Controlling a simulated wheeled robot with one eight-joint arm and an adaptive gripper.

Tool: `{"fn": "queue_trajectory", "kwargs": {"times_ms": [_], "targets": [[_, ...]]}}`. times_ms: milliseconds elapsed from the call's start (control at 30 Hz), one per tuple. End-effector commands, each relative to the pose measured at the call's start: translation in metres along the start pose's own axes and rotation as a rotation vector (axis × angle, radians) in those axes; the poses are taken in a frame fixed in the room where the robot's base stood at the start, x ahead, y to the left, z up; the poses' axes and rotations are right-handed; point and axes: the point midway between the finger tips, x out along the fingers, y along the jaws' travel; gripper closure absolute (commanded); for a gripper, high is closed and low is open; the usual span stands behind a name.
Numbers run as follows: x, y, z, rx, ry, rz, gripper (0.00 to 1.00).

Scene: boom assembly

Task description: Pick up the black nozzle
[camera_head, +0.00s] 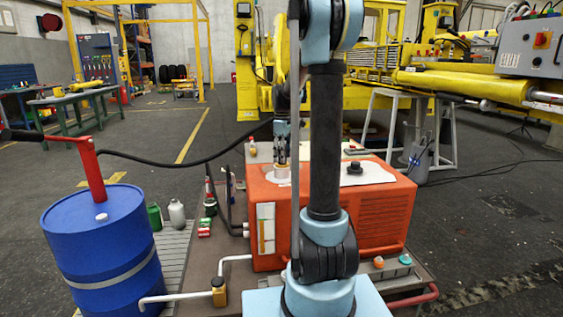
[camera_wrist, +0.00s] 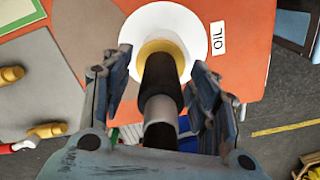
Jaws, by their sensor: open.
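The black nozzle (camera_wrist: 160,75) shows in the wrist view, with a grey band around it. Its far end is at the yellow ring of the white filler neck (camera_wrist: 132,31), beside an "OIL" label. My gripper (camera_wrist: 160,85) is open, with one finger on each side of the nozzle; I see gaps between the fingers and it. In the head view my gripper (camera_head: 281,155) is just above the white filler neck (camera_head: 282,172) on the orange machine (camera_head: 390,215). The nozzle is too small to make out clearly there.
A black hose (camera_head: 190,160) runs from the red hand pump (camera_head: 90,170) on the blue drum (camera_head: 100,240) toward my gripper. A black cap (camera_head: 354,167) is on the machine top. A green can (camera_head: 154,216) and a grey bottle (camera_head: 177,214) stand by the drum.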

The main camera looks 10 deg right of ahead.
Motion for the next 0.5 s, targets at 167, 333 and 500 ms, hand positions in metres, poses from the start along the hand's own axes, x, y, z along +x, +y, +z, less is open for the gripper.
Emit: {"fn": "queue_trajectory", "kwargs": {"times_ms": [167,333,500], "targets": [[0.0132,-0.0001,-0.0002,0.0,0.0,0.0,0.45],[0.0142,-0.0001,-0.0003,0.0,0.0,0.0,0.45],[0.0141,-0.0001,-0.0003,-0.001,0.0,0.0,0.66]]}}
